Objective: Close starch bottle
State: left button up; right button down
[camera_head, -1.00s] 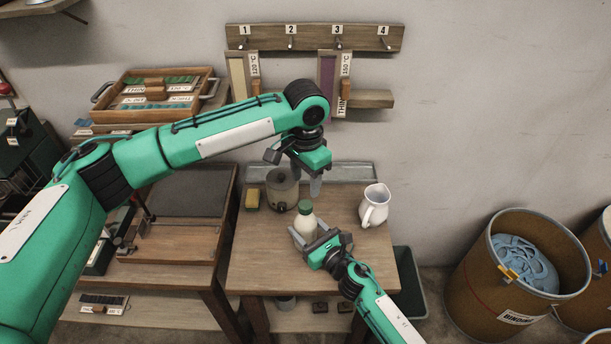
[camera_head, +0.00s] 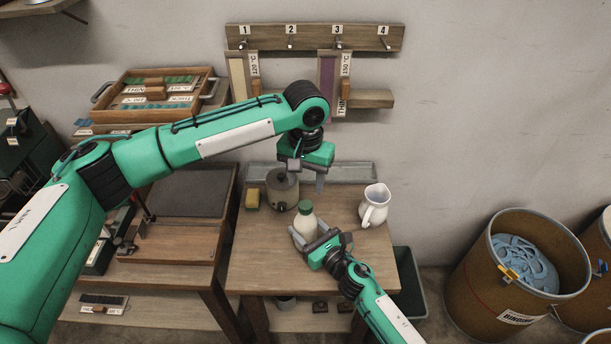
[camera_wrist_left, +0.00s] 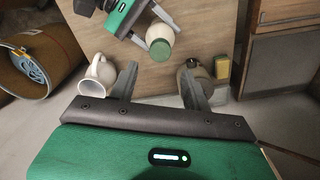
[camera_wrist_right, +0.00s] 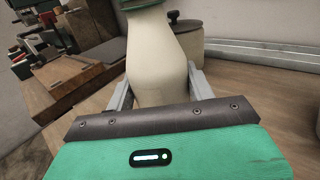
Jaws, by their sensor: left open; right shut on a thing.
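The starch bottle (camera_head: 306,226) is cream with a green cap (camera_head: 305,207) on its top and stands upright on the small table. My right gripper (camera_head: 303,236) is shut around the bottle's body; the right wrist view shows the bottle (camera_wrist_right: 158,60) between its fingers. My left gripper (camera_head: 307,181) is open and empty, above the table and higher than the bottle. In the left wrist view the green cap (camera_wrist_left: 160,52) is seen from above, beyond the open fingers. Whether the cap is fully tightened cannot be told.
A white jug (camera_head: 374,206) stands right of the bottle. A grey lidded pot (camera_head: 282,190) stands behind it to the left, near a yellow-green sponge (camera_head: 252,199). The table front (camera_head: 260,270) is bare. Brown drums (camera_head: 480,285) stand at right.

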aim_at(305, 204)
pick_arm(q)
notch_tip(305, 204, down, 7)
jog(key=shift+f, duration=0.2)
dwell(0.3)
jog(key=c, duration=1)
jog(key=m, duration=1.1)
jog(key=shift+m, duration=0.3)
jog(key=o, duration=1.1)
jog(key=shift+c, duration=0.2)
